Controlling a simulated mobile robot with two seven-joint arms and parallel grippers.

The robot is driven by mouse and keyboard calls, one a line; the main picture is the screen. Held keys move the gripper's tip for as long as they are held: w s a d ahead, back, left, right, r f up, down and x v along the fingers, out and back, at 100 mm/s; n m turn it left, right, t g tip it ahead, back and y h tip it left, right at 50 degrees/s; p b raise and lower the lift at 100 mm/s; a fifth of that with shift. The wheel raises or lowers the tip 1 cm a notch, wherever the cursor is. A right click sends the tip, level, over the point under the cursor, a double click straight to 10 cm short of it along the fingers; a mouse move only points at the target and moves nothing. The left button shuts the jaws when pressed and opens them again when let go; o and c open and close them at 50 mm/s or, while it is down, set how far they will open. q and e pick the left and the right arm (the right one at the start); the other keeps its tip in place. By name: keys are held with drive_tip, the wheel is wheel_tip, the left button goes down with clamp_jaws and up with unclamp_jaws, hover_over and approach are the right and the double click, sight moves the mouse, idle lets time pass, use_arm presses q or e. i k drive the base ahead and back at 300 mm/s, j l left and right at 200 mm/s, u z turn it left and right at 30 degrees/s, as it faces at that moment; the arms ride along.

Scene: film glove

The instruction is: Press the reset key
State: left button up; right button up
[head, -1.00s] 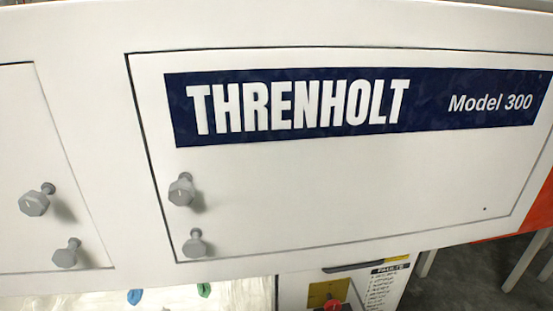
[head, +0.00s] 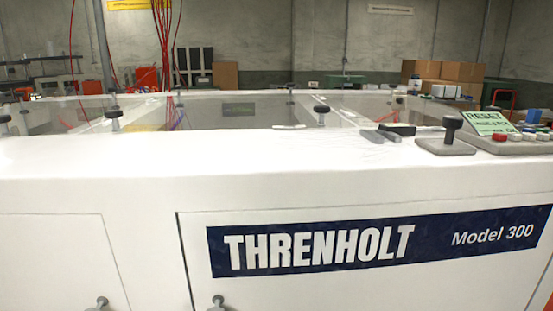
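A control panel (head: 514,145) sits on the white machine's top at the far right of the head view. It carries several small coloured keys, among them a red key (head: 500,137) and a blue one (head: 529,129). A pale green card (head: 487,123) with the word RESET and smaller unreadable text stands tilted behind the keys. Which key is the reset key I cannot tell; the panel's right end is cut off by the picture edge. Neither of my grippers is in view.
The white machine (head: 130,180) fills the foreground, with a THRENHOLT label (head: 380,242) on its front. A black knob on a grey base (head: 447,138) stands just left of the panel. Dark flat items (head: 389,132) lie further left. Cardboard boxes (head: 455,75) are stacked behind.

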sight(499, 137)
drive_tip(key=z, duration=1.25)
